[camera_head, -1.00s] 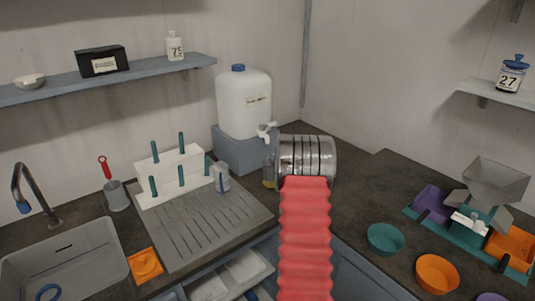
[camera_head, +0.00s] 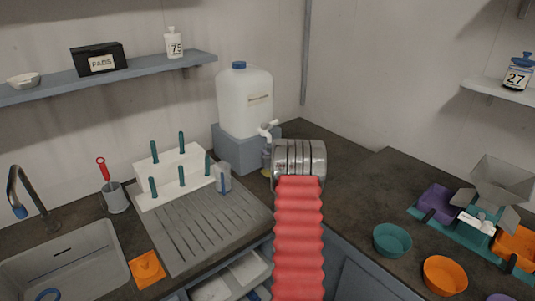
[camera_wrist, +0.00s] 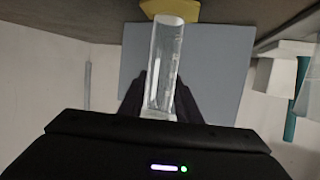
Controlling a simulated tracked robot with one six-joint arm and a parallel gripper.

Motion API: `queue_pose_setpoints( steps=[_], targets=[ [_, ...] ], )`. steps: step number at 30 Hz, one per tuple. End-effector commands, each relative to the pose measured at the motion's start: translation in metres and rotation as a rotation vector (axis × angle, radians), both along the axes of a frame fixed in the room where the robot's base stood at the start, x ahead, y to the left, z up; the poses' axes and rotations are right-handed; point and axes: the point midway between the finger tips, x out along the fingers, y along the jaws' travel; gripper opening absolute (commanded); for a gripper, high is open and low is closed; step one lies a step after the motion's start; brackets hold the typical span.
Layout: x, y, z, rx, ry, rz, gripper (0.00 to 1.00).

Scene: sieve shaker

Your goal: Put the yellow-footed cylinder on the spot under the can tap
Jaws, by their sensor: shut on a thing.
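The clear cylinder (camera_wrist: 163,50) with the yellow foot (camera_wrist: 174,10) is between the dark fingers of my gripper (camera_wrist: 160,88). The gripper is shut on its clear body; the wrist picture looks upside down, with the foot at the top. In the head view a small part of the cylinder (camera_head: 266,158) shows left of my arm's silver end, close below the white can tap (camera_head: 268,130). The tap is on the white can (camera_head: 245,103), which stands on a blue-grey block (camera_head: 232,150). The spot under the tap is hidden, and I cannot tell whether the foot touches the counter.
A grooved drainboard (camera_head: 215,225) with a white peg rack (camera_head: 172,178) lies left of the tap. A clear beaker (camera_head: 223,178) hangs at the rack's right end. Teal (camera_head: 392,240) and orange (camera_head: 445,275) bowls stand at right. The counter behind my arm is clear.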

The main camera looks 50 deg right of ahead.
Motion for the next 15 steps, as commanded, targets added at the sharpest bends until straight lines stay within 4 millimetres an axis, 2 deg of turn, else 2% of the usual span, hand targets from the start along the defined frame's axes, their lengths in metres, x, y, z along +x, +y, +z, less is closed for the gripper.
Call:
queue_pose_setpoints(
  steps=[6, 15],
  targets=[
    [-0.0040, -0.0075, -0.0054, -0.001, -0.001, -0.008, 0.00],
    [-0.0055, -0.0082, -0.0068, -0.001, -0.001, -0.010, 0.00]
  ],
)
